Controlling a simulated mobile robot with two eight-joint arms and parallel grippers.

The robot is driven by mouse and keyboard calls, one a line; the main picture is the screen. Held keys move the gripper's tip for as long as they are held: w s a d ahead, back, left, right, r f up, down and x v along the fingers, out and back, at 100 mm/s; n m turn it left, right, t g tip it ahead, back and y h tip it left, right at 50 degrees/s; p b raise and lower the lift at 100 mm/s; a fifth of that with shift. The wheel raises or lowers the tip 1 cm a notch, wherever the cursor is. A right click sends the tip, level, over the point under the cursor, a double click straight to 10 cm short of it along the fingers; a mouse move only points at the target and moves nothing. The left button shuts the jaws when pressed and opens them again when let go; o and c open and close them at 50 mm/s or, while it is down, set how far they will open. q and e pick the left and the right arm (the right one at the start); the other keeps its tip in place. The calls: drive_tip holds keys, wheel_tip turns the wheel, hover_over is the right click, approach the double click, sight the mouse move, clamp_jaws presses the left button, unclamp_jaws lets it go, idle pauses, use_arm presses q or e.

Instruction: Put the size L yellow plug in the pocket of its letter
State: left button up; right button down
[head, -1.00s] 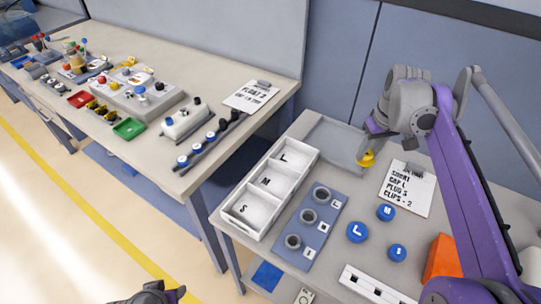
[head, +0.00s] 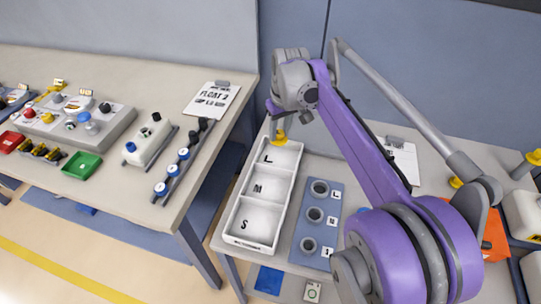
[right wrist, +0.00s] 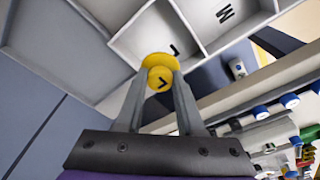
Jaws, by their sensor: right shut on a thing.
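The yellow plug (head: 280,138) is held between the fingertips of my right gripper (head: 277,128). In the right wrist view the plug (right wrist: 160,72) shows a dark L on its face, and the gripper (right wrist: 160,95) is shut on it. The white tray (head: 236,240) has three pockets in a row, lettered L, M and S from far to near. The plug overlaps the far edge of the L pocket (head: 284,158) in the head view; its exact height over the tray is unclear. My left gripper is out of view.
A blue block with three round sockets (head: 310,258) stands right of the tray. My right arm hides much of the bench behind it, and an orange thing (head: 496,238) shows past it. A clipboard (head: 405,160) lies at the back. Another bench (head: 190,75) is at left.

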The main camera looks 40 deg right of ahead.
sight(280, 142)
wheel_tip(280, 142, down, 4)
drive_tip(key=shift+s+d+f, duration=0.1)
drive_tip(key=shift+f, duration=0.1)
drive_tip(key=shift+f+b, duration=0.4)
drive_tip(key=shift+f, duration=1.55)
drive_tip(key=shift+f, duration=0.1)
drive_tip(key=c, duration=0.5)
unclamp_jaws()
drive_tip(key=r, duration=0.4)
drive_tip(key=s+r+p, duration=0.1)
drive_tip(key=r, duration=0.7)
drive_tip(key=shift+s, duration=0.4)
